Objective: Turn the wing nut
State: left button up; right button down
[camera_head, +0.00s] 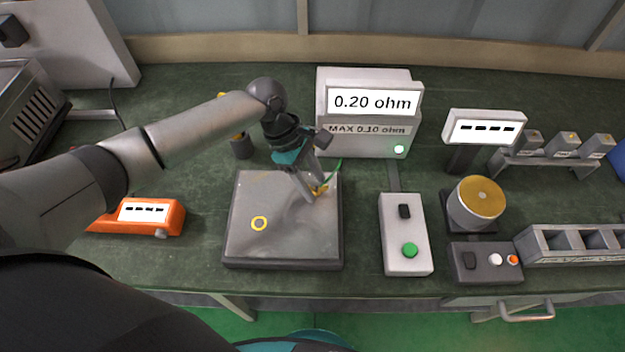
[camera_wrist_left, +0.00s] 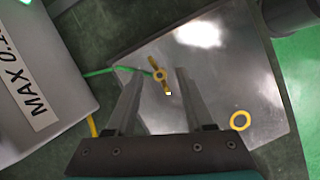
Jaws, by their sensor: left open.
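The yellow wing nut (camera_wrist_left: 159,75) sits on the grey metal plate (camera_head: 245,195), at the end of a green wire (camera_wrist_left: 115,71). My left gripper (camera_head: 316,192) is over the plate's right side. In the left wrist view its two fingers (camera_wrist_left: 157,86) are open, one on each side of the wing nut. I cannot tell whether they touch it. In the head view the wing nut (camera_head: 321,189) is partly hidden by the fingers. A yellow ring (camera_head: 259,223) lies on the plate, apart from the gripper. My right gripper is not in view.
Behind the plate stands a meter (camera_head: 368,112) reading 0.20 ohm, marked MAX 0.10 ohm. Right of the plate are a white switch box (camera_head: 405,235) and a brass-topped cylinder (camera_head: 477,203). An orange device (camera_head: 165,218) lies at the left. Bench space is free between it and the plate.

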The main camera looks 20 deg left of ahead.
pick_arm(q)
grip_shut()
dwell(0.3)
dwell(0.3)
